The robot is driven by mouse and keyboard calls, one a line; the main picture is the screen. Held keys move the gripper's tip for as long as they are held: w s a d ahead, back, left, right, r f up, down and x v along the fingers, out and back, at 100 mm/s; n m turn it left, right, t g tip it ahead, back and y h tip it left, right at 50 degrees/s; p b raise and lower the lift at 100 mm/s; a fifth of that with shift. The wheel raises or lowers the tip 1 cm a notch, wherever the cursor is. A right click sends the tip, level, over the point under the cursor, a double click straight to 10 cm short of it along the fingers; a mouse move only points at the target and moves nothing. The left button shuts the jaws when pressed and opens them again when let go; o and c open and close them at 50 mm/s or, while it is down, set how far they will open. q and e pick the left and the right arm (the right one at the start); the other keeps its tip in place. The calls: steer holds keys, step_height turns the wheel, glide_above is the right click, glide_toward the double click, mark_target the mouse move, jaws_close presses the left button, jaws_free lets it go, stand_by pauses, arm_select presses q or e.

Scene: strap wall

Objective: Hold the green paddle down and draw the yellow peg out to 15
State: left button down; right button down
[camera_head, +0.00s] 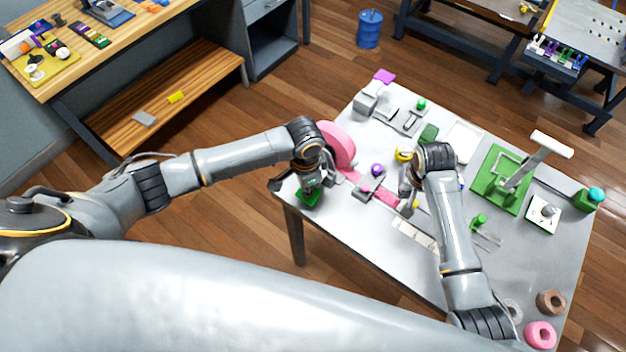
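A green block-like piece (308,199), which looks like the green paddle, is at the table's near left corner. My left gripper (308,184) is right above it and covers part of it; I cannot tell whether they touch. A pink strap (383,195) runs from a pink disc (338,145) toward my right gripper (408,193). A small yellow piece (414,204), perhaps the yellow peg, shows at the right gripper's fingertips. The fingers are too small to tell whether they hold it. A pale scale strip (414,234) lies just in front, its numbers unreadable.
A purple-topped knob (377,169) stands beside the strap, and a yellow round piece (404,153) is behind it. A green frame with a white-handled lever (502,180) stands to the right. Pink (540,334) and brown (551,302) rings lie at the near right.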

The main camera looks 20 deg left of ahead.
mark_target(397, 205)
step_height(397, 205, down, 4)
steer(key=shift+f, duration=0.1)
steer(key=shift+s+f, duration=0.15)
stand_by(1.3)
steer(key=shift+s+d+f, duration=0.1)
steer(key=shift+s+d, duration=0.7)
steer(key=shift+d, duration=1.55)
steer(key=shift+s+d, duration=0.85)
steer(key=shift+d, duration=1.55)
steer(key=shift+s+d+f, duration=0.1)
steer(key=shift+s+d, duration=0.7)
steer(key=shift+d, duration=1.55)
steer(key=shift+w+a+r, duration=0.15)
steer(key=shift+w+a, duration=0.1)
steer(key=shift+a, duration=0.6)
step_height(397, 205, up, 8)
steer(key=shift+w+r, duration=0.15)
steer(key=shift+w, duration=0.1)
